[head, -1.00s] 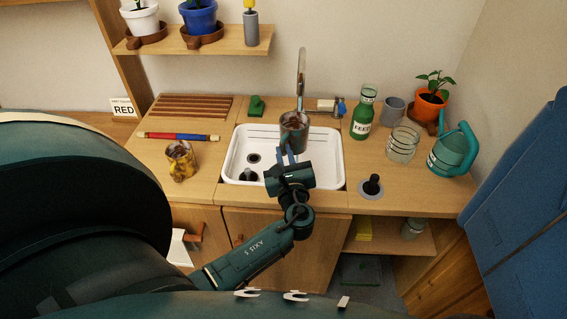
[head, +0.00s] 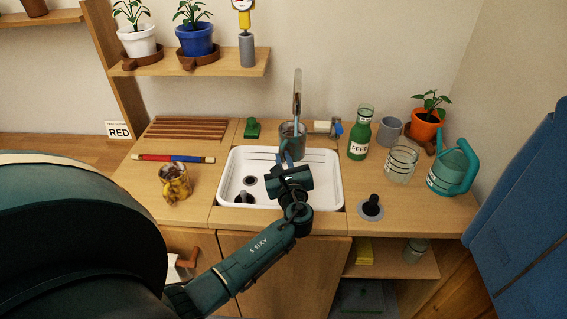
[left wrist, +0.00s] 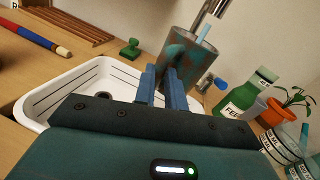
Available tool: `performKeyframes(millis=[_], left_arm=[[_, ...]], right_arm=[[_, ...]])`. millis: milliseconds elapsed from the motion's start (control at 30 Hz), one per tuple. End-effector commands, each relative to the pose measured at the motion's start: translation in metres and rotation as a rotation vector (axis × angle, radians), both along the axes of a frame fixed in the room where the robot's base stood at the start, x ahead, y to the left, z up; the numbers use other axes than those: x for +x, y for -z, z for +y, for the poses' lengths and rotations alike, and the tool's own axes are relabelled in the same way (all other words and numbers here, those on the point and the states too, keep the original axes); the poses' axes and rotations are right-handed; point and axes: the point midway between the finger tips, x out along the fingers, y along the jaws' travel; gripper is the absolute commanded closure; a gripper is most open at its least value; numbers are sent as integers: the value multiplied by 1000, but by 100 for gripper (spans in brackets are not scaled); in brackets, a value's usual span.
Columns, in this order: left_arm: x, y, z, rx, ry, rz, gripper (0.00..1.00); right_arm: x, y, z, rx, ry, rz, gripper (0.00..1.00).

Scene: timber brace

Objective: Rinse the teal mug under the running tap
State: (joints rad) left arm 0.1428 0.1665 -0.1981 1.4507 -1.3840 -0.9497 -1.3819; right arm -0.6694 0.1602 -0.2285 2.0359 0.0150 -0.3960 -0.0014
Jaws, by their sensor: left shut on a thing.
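The teal mug (head: 291,144) is held upright over the sink, under the tap (head: 297,84). A pale blue stream of water (head: 297,111) runs down from the tap at the mug's mouth. In the left wrist view the mug (left wrist: 182,66) is grey-teal with brown stains on its side, and the stream (left wrist: 204,33) meets its rim. My left gripper (head: 287,164) is shut on the mug's handle side; its blue fingers (left wrist: 163,88) show in the wrist view. The white sink (head: 232,165) lies below. My right gripper is not in view.
A stained yellow mug (head: 175,182) stands left of the sink. A green bottle (head: 360,134), a glass jar (head: 401,164), a grey cup (head: 388,131) and a teal watering can (head: 452,169) stand to the right.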

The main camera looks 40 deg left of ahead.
Motion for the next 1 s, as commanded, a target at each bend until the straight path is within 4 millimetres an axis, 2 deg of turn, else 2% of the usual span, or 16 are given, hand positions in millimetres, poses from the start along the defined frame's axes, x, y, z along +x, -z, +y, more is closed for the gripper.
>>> performKeyframes(millis=[1000], left_arm=[[6,-2,-11,1,0,-4,100]], right_arm=[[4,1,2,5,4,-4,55]])
